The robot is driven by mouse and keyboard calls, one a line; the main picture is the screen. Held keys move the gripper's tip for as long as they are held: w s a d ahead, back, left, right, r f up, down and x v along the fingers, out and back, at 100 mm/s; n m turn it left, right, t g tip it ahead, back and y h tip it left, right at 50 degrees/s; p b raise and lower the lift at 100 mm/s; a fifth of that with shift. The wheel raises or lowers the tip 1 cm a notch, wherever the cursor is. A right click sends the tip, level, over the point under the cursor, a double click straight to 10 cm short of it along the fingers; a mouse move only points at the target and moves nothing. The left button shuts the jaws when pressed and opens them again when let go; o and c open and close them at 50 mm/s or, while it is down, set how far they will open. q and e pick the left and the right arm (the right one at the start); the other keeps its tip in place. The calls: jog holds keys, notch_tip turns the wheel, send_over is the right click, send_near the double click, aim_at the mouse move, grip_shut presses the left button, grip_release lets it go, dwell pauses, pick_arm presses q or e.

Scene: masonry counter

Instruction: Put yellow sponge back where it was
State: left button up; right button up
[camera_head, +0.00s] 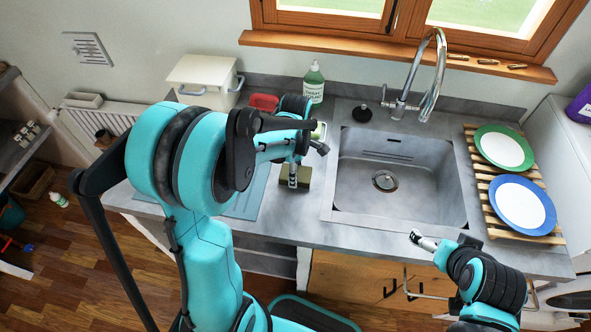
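A dark olive-yellow block (294,203), which looks like the yellow sponge, is on the counter just left of the sink. My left gripper (293,182) points down at it, with its fingertips at or just above its top. The fingers overlap the block, so I cannot tell whether they grip it. My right gripper (420,240) is in front of the sink, near the counter's front edge, away from the block. Its finger opening is too small to make out.
The sink (360,195) has a tall faucet (430,85). A soap bottle (313,85), a red item (263,102) and a white bin (205,80) stand at the back. A wooden rack (480,190) holds a green plate (503,148) and a blue plate (522,205).

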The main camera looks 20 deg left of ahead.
pick_arm(q)
jog(key=shift+r, duration=0.1)
jog(key=shift+r, duration=0.25)
notch_tip(320, 180, up, 11)
jog(key=p, duration=0.4)
jog(key=s+d+r+m+t, duration=0.2)
jog(key=s+m, duration=0.4)
jog(key=m, duration=0.4)
jog(key=s+d+r+m+t, duration=0.2)
jog(key=s+m+t, duration=0.3)
jog(key=m, duration=0.6)
jog(key=shift+s+d, duration=0.65)
jog(key=shift+f, duration=0.1)
notch_tip(320, 180, down, 6)
jog(key=b, duration=0.6)
jog(key=shift+r, duration=0.25)
